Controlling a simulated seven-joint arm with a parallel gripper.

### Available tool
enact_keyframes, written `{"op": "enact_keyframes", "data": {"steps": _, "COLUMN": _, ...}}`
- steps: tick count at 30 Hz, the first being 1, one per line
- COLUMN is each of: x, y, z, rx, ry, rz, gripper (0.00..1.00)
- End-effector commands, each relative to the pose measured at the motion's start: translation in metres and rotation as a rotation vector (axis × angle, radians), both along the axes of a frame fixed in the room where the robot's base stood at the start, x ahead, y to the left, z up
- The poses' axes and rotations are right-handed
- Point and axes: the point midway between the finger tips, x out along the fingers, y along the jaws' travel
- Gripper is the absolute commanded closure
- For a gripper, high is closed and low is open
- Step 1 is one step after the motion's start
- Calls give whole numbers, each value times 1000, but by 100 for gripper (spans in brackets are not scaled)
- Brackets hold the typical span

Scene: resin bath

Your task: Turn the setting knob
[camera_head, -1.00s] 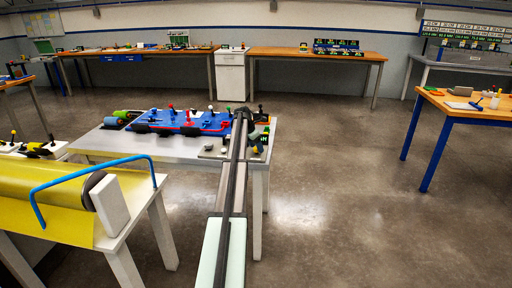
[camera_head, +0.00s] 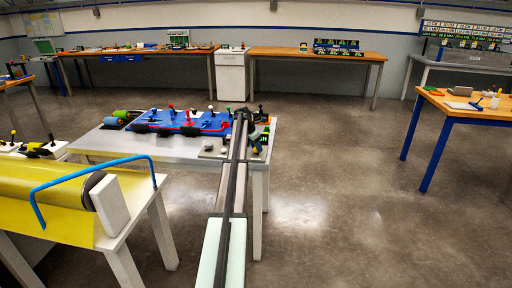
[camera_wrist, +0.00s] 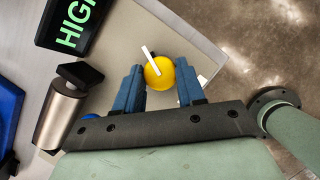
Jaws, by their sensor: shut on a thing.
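The setting knob is a yellow round knob (camera_wrist: 160,74) with a white pointer bar across its top, seen in the wrist view. The blue fingers of my gripper (camera_wrist: 160,88) stand on either side of it and are shut on it. The white bar points up and to the left. A black sign reading "HIGH" in green (camera_wrist: 74,24) lies to the upper left of the knob. In the head view my gripper (camera_head: 244,118) is over the right end of the grey table, and my arm hides the knob there.
A metal cylinder with a black top (camera_wrist: 62,108) stands left of my gripper. A blue panel with several coloured levers (camera_head: 190,122) lies on the grey table (camera_head: 110,145). A yellow roll (camera_head: 55,185) is at the lower left. Open floor lies to the right.

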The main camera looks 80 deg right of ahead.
Motion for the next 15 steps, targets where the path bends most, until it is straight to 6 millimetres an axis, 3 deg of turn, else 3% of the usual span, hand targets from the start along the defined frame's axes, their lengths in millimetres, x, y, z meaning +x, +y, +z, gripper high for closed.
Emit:
{"op": "enact_keyframes", "data": {"steps": 8, "x": 1, "y": -1, "z": 0, "rx": 1, "ry": -1, "rz": -44, "gripper": 91}}
{"op": "enact_keyframes", "data": {"steps": 15, "x": 2, "y": -3, "z": 0, "rx": 0, "ry": 0, "rz": -191, "gripper": 91}}
